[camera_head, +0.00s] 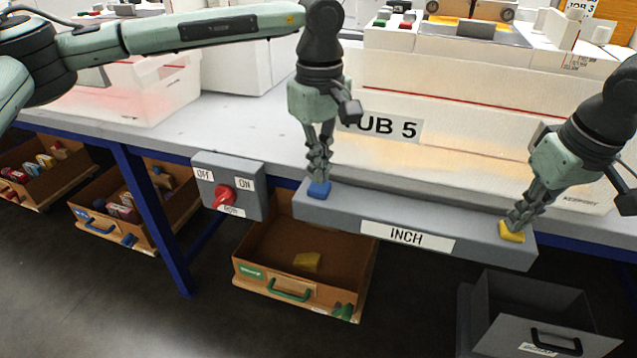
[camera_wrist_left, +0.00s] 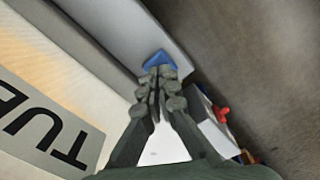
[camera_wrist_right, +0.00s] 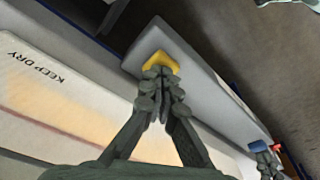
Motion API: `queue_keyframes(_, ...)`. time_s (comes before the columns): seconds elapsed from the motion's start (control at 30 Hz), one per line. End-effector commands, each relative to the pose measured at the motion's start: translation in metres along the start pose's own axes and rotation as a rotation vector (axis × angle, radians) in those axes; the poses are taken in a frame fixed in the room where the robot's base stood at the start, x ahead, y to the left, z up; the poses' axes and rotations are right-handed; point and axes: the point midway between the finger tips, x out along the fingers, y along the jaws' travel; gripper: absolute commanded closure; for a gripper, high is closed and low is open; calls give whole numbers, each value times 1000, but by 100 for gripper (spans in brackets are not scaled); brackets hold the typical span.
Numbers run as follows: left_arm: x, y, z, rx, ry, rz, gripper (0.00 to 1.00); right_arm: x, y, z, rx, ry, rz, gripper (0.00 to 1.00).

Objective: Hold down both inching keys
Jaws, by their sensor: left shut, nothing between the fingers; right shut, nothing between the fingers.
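The grey inching bar (camera_head: 340,208), labelled INCH, runs along the table's front edge. A blue key (camera_head: 319,190) sits on its left end and a yellow key (camera_head: 512,232) on its right end. My left gripper (camera_head: 319,180) is shut and empty, pointing down with its tips at the blue key, which also shows in the left wrist view (camera_wrist_left: 158,61). My right gripper (camera_head: 514,224) is shut and empty, tilted, with its tips at the yellow key, which also shows in the right wrist view (camera_wrist_right: 160,62). I cannot tell how far either key is pressed.
A grey switch box with a red OFF/ON knob (camera_head: 224,196) hangs left of the bar. Below are an open cardboard drawer (camera_head: 262,272) with a yellow block, and a dark grey bin (camera_head: 545,345). The white TUB 5 machine (camera_head: 470,165) stands behind the bar.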

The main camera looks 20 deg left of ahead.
Motion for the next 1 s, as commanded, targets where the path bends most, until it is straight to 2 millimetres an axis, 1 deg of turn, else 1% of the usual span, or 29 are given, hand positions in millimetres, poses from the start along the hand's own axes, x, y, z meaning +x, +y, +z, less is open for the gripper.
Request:
queue_keyframes(0.5, 16, 0, 0, 0, 0, -1, 100, 1, 0, 0, 0, -2, 0, 100)
queue_keyframes(1.0, 18, 0, 0, 0, 0, -1, 100, 1, 0, 0, 0, -2, 0, 100)
